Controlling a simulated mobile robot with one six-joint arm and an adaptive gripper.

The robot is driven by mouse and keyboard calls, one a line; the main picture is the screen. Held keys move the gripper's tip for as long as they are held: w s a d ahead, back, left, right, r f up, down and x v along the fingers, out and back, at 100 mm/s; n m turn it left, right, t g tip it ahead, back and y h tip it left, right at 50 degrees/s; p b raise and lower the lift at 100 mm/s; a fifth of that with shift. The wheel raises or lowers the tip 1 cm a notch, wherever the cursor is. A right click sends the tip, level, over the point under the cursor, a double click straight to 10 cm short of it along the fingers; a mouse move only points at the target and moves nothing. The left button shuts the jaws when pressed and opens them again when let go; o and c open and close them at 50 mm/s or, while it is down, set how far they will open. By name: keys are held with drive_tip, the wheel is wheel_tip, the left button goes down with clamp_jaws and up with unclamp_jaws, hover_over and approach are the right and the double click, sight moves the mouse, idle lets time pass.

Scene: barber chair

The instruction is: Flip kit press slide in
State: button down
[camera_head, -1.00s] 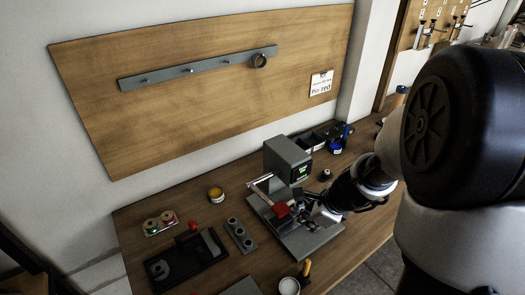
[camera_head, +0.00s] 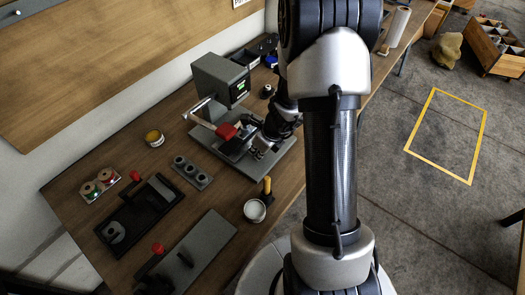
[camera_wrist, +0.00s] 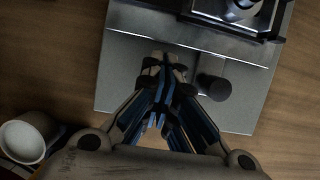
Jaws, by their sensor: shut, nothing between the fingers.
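The press (camera_head: 218,80) is a grey box with a lit green display and a lever with a red grip (camera_head: 226,131). It stands on a grey base plate (camera_head: 271,168), which fills much of the wrist view (camera_wrist: 120,75). My gripper (camera_head: 258,150) is low over the front of this plate. In the wrist view its fingers (camera_wrist: 165,60) are together and empty, beside a dark round knob (camera_wrist: 213,88). A metal slide part with a round piece (camera_wrist: 238,10) lies at the top edge there. The arm hides part of the press; contact with the plate cannot be told.
A black tray (camera_head: 150,212) holding a round part, a grey plate (camera_head: 205,248) and a grey block with round holes (camera_head: 190,172) lie left of the press. A white cup (camera_head: 255,210) and yellow-handled tool (camera_head: 267,187) stand near the bench's front edge.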

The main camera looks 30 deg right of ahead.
sight(245, 148)
drive_tip(key=shift+w+a+r+p, duration=0.1)
drive_tip(key=shift+w+a+p, duration=0.1)
drive_tip(key=shift+w, duration=0.4)
drive_tip(key=shift+w+a+r+p, duration=0.15)
drive_tip(key=shift+w+a, duration=0.05)
drive_tip(key=shift+w, duration=0.35)
drive_tip(key=shift+w+a+r+p, duration=0.1)
drive_tip(key=shift+w+a+p, duration=0.1)
drive_tip(key=shift+w, duration=0.4)
drive_tip(key=shift+w+a, duration=0.1)
drive_tip(key=shift+w, duration=0.15)
drive_tip(key=w+p, duration=0.1)
drive_tip(key=w, duration=0.1)
drive_tip(key=w+a+p, duration=0.1)
drive_tip(key=w+p, duration=0.1)
drive_tip(key=w+a+p, duration=0.1)
drive_tip(key=w, duration=0.1)
drive_tip(key=shift+w+a, duration=0.1)
drive_tip(key=shift+a, duration=0.1)
drive_tip(key=shift+w+a, duration=0.1)
drive_tip(key=shift+w, duration=0.2)
drive_tip(key=shift+s, duration=0.2)
